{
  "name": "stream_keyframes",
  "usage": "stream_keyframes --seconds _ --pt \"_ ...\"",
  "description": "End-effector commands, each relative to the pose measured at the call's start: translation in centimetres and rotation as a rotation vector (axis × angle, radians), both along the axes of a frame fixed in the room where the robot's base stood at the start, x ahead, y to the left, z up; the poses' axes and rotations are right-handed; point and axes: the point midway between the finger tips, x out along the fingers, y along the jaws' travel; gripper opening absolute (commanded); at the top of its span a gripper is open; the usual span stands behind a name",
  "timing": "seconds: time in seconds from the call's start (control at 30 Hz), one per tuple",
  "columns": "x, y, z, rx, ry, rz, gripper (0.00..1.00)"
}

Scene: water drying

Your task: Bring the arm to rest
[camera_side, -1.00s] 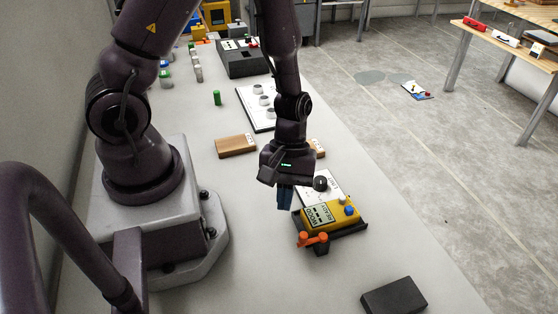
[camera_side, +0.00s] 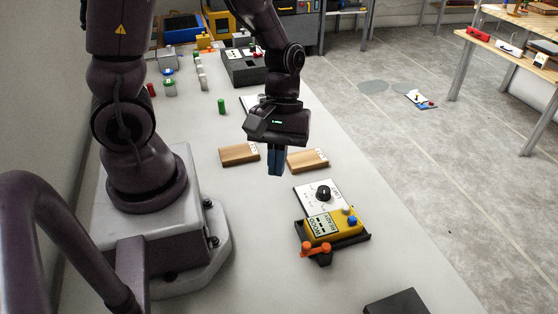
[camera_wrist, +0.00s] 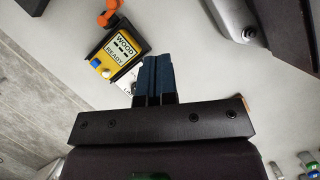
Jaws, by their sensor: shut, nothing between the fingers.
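My gripper (camera_side: 276,162) hangs over the bench with its blue fingers pointing down. The fingers are together and hold nothing. In the side view it is between two wooden blocks, the left block (camera_side: 239,154) and the right block (camera_side: 307,160), and appears above the bench. In the wrist view the closed fingers (camera_wrist: 153,78) point toward the bench. The yellow meter (camera_side: 332,225), reading WOOD and READY, lies in a black cradle in front of my gripper; it also shows in the wrist view (camera_wrist: 117,54).
A white dial panel (camera_side: 312,194) lies behind the meter, and an orange-ended part (camera_side: 316,249) is at its front. A dark block (camera_side: 396,303) sits near the front. A green cylinder (camera_side: 221,106) and a black box (camera_side: 243,70) stand farther back. Bench around the left block is clear.

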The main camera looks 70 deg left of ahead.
Motion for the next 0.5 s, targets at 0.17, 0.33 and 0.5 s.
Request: stream_keyframes --seconds 0.17,0.33,0.5 --pt "-0.4 0.1 0.0 -0.013 -0.011 -0.098 0.0" --pt "-0.5 1.0 2.5 0.013 -0.132 -0.384 0.0" --pt "-0.2 1.8 6.7 0.097 -0.306 -0.645 0.0"
